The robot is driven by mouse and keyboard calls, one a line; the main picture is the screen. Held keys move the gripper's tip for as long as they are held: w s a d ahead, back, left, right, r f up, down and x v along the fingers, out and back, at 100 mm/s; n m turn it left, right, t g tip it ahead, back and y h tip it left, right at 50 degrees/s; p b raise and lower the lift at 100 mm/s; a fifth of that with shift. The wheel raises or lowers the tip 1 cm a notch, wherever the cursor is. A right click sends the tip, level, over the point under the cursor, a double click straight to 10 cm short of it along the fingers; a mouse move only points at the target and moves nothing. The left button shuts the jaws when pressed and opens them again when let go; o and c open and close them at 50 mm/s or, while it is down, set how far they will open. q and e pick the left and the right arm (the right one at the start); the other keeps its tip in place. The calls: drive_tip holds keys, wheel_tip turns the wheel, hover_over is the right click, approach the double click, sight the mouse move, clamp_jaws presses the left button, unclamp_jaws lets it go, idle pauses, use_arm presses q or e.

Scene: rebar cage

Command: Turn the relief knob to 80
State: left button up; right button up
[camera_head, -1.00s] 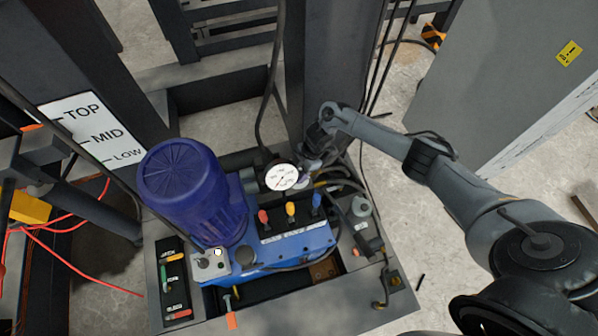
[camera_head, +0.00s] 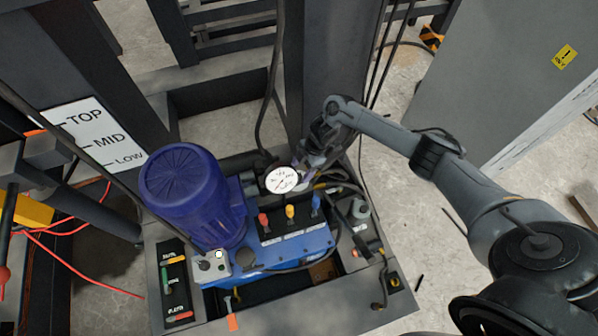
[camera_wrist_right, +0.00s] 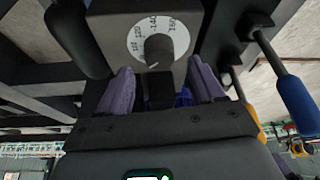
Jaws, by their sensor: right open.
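The relief knob (camera_wrist_right: 158,50) is a dark round knob with a pale pointer mark. It sits in front of a white dial plate (camera_wrist_right: 135,32) with numbers up to about 160 on a grey block. In the right wrist view, the pointer mark is at the knob's lower part; its exact reading is unclear. My right gripper (camera_wrist_right: 161,72) is open, its two purple fingers apart below and to either side of the knob, with no clear contact. In the head view, my right gripper (camera_head: 308,165) is just right of the white pressure gauge (camera_head: 282,180), and the knob is hidden there.
A blue motor (camera_head: 185,190) stands left of the gauge. Red, yellow and blue levers (camera_head: 290,212) rise from the blue valve block in front. Hoses run right of my gripper. In the wrist view, a blue lever handle (camera_wrist_right: 297,103) is close on the right.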

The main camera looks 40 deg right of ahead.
drive_tip(key=p+v, duration=0.1)
drive_tip(key=v, duration=0.6)
idle(0.3)
